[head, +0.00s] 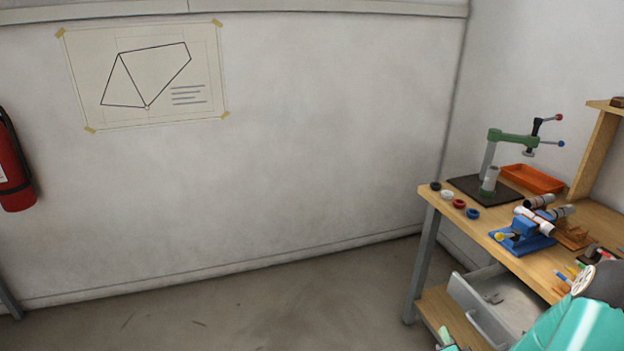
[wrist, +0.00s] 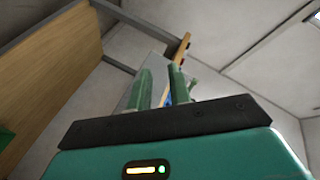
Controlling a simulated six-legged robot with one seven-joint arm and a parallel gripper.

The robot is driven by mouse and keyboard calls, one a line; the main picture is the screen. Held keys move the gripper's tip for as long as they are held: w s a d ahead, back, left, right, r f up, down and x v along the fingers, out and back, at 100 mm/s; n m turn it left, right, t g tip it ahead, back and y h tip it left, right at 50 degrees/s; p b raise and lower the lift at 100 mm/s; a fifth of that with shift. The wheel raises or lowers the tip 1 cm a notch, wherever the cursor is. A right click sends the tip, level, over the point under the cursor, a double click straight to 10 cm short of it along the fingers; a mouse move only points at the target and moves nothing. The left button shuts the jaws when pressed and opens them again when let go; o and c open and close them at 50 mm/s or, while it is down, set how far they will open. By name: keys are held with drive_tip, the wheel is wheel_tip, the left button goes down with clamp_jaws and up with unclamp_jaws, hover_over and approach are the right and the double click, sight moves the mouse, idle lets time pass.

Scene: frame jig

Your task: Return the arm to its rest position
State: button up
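In the head view only a small green and teal part of the gripper (head: 447,341) shows at the bottom edge, low beside the open drawer (head: 492,318). The rest of it is cut off by the frame.
The bench bears a green clamp stand (head: 513,140), an orange tray (head: 532,178), a blue jig with tubes (head: 524,236) and several coloured rings. The drawer juts out near my arm. The floor (head: 260,310) left of the bench is clear. A fire extinguisher (head: 13,165) hangs far left.

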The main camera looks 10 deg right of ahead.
drive_tip(key=w+a+r+n+g+y, duration=0.1)
drive_tip(key=w+a+r+n+g, duration=0.15)
drive_tip(key=a+r+n, duration=0.4)
drive_tip(key=w+a+r+n+g+y, duration=0.1)
drive_tip(key=a+r+n+g, duration=0.2)
drive_tip(key=a+r, duration=0.6)
drive_tip(key=s+a+r+n+g+y, duration=0.3)
drive_tip(key=s+a+r+n, duration=0.2)
drive_tip(key=s+a+r, duration=0.9)
drive_tip(key=shift+s+a+y, duration=0.3)
drive_tip(key=shift+s+a, duration=0.4)
drive_tip(key=shift+s, duration=0.55)
drive_tip(key=shift+d, duration=0.2)
